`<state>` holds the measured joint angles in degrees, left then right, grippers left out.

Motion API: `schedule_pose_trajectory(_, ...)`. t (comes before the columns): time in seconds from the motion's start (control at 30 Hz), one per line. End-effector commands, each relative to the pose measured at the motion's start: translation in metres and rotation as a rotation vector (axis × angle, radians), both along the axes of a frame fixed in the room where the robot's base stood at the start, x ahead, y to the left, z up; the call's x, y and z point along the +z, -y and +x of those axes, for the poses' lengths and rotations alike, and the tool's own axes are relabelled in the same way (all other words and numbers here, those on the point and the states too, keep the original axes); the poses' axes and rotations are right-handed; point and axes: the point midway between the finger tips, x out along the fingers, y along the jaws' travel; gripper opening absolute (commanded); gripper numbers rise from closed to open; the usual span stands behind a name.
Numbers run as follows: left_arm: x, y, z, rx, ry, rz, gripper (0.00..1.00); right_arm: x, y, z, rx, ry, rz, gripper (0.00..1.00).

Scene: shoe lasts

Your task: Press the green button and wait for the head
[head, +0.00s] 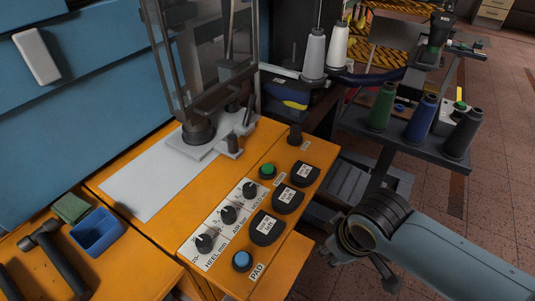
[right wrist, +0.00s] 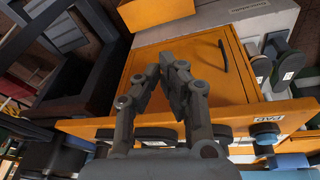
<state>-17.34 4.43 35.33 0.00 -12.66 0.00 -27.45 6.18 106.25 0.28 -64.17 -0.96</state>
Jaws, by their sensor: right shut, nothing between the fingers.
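The green button (head: 267,171) is a round cap on the sloping orange control panel in the head view, above the row of black knobs. The dark round head (head: 198,132) of the machine is over a pale plate at the back left of the orange top; I cannot tell if a gap lies beneath it. My right gripper (right wrist: 168,65) is shut and empty in the right wrist view. In the head view it is beyond the panel's right side, low and apart from the green button. My left gripper is not in view.
A blue button (head: 242,260) and dark labelled pads share the panel (head: 225,277). A blue bin (head: 97,232) and a hammer (head: 50,250) lie at left. Thread cones (head: 421,119) stand on a dark rack at upper right. Open floor lies at right.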

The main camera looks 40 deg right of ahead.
Motion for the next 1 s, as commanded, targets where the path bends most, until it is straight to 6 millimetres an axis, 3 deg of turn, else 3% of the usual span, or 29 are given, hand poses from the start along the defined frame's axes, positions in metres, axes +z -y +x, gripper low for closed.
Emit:
schedule_pose_trajectory(0.03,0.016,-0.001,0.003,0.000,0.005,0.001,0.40,0.033,-0.002,0.006,0.010,0.016,0.000,0.00)
schedule_pose_trajectory(0.2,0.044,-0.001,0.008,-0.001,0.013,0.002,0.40,0.116,-0.008,0.027,0.077,0.072,-0.006,0.00)
schedule_pose_trajectory(0.3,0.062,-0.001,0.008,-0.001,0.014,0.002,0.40,0.161,-0.012,0.052,0.167,0.130,-0.018,0.00)
schedule_pose_trajectory(0.37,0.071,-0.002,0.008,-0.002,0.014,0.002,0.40,0.178,-0.014,0.076,0.254,0.180,-0.034,0.00)
schedule_pose_trajectory(0.5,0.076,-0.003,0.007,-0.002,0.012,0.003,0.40,0.178,-0.012,0.143,0.462,0.308,-0.097,0.00)
schedule_pose_trajectory(0.7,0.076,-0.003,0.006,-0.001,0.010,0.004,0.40,0.164,-0.001,0.214,0.641,0.444,-0.203,0.00)
schedule_pose_trajectory(0.83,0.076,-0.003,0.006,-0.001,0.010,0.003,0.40,0.160,0.006,0.238,0.693,0.489,-0.253,0.00)
schedule_pose_trajectory(1.0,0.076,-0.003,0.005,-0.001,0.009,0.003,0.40,0.159,0.009,0.247,0.717,0.508,-0.277,0.00)
